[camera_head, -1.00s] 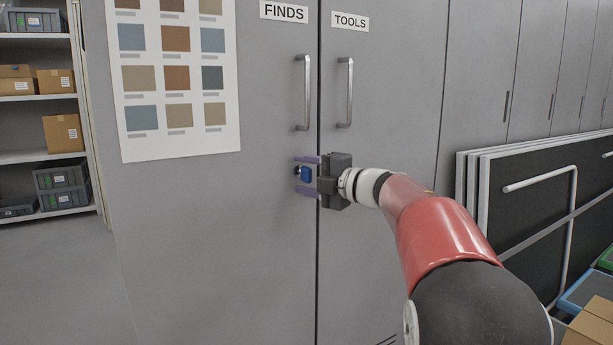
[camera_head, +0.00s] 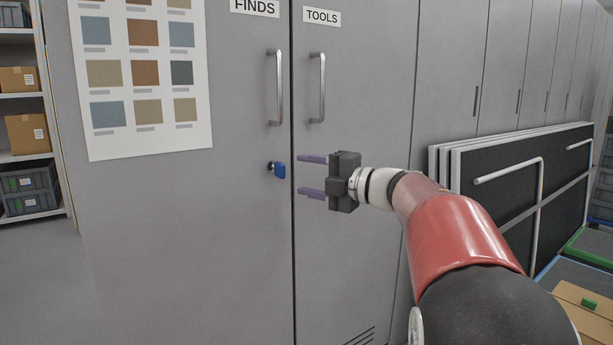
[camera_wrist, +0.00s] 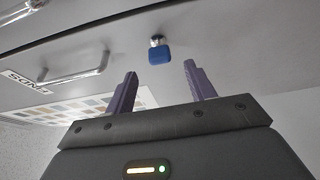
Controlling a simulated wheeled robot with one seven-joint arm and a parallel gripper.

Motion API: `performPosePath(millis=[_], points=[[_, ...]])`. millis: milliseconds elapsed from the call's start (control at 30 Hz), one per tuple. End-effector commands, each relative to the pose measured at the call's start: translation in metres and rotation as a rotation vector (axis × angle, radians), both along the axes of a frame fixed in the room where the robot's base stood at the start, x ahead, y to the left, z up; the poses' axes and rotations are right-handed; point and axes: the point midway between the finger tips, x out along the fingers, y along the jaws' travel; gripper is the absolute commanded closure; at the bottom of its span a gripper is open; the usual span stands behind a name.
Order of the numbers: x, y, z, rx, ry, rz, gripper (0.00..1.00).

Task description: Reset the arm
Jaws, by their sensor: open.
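My gripper (camera_head: 312,176) is open and empty, its two purple fingers spread one above the other in front of the right-hand cabinet door marked TOOLS. A blue key (camera_head: 279,170) sits in the lock of the left-hand door marked FINDS, left of the fingertips and clear of them. In the wrist view the blue key (camera_wrist: 159,54) lies beyond the gap between the two fingers, touching neither. My gripper also shows in the wrist view (camera_wrist: 160,72).
The FINDS door (camera_head: 180,240) and the TOOLS door (camera_head: 350,260) both look closed, each with a vertical metal handle. Framed dark panels (camera_head: 540,180) lean at the right, near cardboard boxes (camera_head: 585,305). Shelving (camera_head: 30,155) stands at the far left, with open floor before it.

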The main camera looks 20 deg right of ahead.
Motion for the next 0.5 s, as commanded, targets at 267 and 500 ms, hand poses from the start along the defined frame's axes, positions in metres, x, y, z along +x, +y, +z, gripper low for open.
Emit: performPosePath(millis=[267,500], points=[[-0.006,-0.006,0.032,0.158,-0.020,-0.184,0.45],[-0.055,-0.040,0.034,0.615,0.143,-0.648,0.45]])
